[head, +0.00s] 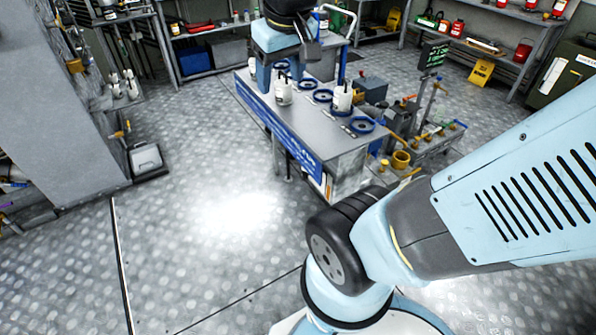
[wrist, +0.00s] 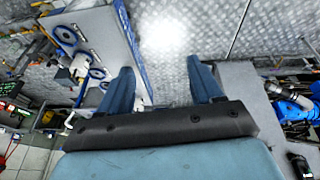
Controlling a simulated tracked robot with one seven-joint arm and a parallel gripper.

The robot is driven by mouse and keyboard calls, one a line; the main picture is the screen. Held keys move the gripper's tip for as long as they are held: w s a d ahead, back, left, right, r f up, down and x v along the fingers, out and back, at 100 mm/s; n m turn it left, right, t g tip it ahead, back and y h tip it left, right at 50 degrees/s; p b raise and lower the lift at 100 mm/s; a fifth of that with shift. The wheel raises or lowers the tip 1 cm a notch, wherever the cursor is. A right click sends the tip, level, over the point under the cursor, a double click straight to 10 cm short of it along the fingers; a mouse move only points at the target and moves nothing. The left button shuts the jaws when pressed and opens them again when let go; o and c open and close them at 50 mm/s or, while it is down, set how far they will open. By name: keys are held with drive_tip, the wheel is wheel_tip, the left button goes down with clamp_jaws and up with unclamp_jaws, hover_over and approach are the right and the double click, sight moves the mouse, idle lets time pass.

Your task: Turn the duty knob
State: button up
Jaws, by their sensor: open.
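I cannot make out the duty knob for certain in either view. My gripper (wrist: 164,82) is open and empty in the wrist view, its two blue fingers wide apart with the metal floor showing between them. In the head view my gripper (head: 286,62) shows at the top middle, over the far left end of the workbench (head: 300,128). The bench has a blue front edge. White canisters and blue rings stand on its top. Part of the bench top is hidden behind my gripper.
A small dark display (head: 434,56) with green digits stands right of the bench, above brass and coloured fittings (head: 402,158). Shelves (head: 520,52) line the back. A grey cabinet (head: 75,105) stands at left. The floor (head: 215,230) before the bench is clear.

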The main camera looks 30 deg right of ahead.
drive_tip(key=w+f+n+g+h, duration=0.35)
drive_tip(key=w+f, duration=0.55)
drive_tip(key=f, duration=0.3)
drive_tip(key=w+f+n+g+h, duration=0.35)
drive_tip(key=w+f, duration=0.55)
drive_tip(key=f, duration=0.3)
drive_tip(key=n+t+h, duration=0.4)
drive_tip(key=n+h, duration=0.7)
drive_tip(key=n, duration=0.1)
approach(302, 178)
drive_tip(key=d, duration=1.1)
drive_tip(key=shift+w+r, duration=0.1)
drive_tip(key=shift+w, duration=0.3)
drive_tip(key=c, duration=1)
